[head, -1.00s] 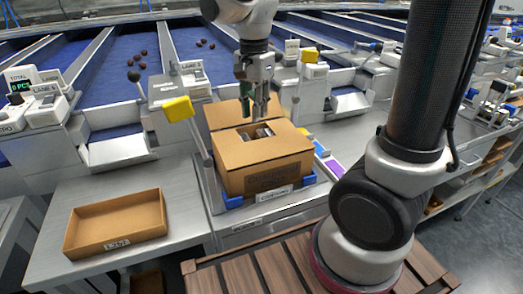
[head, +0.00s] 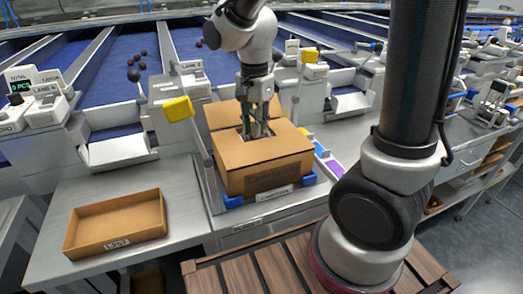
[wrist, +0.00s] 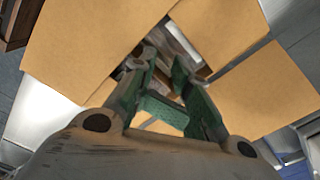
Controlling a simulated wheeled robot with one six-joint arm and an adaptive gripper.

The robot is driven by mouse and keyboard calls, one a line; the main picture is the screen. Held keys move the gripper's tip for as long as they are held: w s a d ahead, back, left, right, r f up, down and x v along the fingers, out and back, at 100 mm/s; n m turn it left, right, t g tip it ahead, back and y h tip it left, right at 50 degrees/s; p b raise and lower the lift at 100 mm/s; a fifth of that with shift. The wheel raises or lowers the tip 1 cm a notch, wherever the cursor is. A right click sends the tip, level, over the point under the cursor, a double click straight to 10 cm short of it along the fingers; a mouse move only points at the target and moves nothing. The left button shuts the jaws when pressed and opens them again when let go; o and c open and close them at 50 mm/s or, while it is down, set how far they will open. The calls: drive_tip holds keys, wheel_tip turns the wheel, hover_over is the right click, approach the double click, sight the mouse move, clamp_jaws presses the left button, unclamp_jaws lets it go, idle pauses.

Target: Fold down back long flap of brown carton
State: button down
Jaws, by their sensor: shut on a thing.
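The brown carton (head: 262,178) stands on the bench with its front flap (head: 250,152) lying folded inward and a narrow gap in its top. Its back long flap (head: 220,115) rises tilted behind the gap. My gripper (head: 257,132) points down at the gap, just in front of the back flap. In the wrist view its green-padded fingers (wrist: 172,90) reach the gap between tan flaps (wrist: 95,45). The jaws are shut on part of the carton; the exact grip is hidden. Pale contents show faintly in the gap (wrist: 185,50).
The carton sits in a blue holder (head: 232,202). An empty shallow brown tray (head: 115,245) lies on the bench at left. A yellow paddle (head: 178,109) on a lever stands close to the carton's left. A purple and blue strip (head: 328,160) lies at its right.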

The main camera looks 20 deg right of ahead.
drive_tip(key=shift+f, duration=0.7)
wheel_tip(320, 180, up, 11)
idle(0.4)
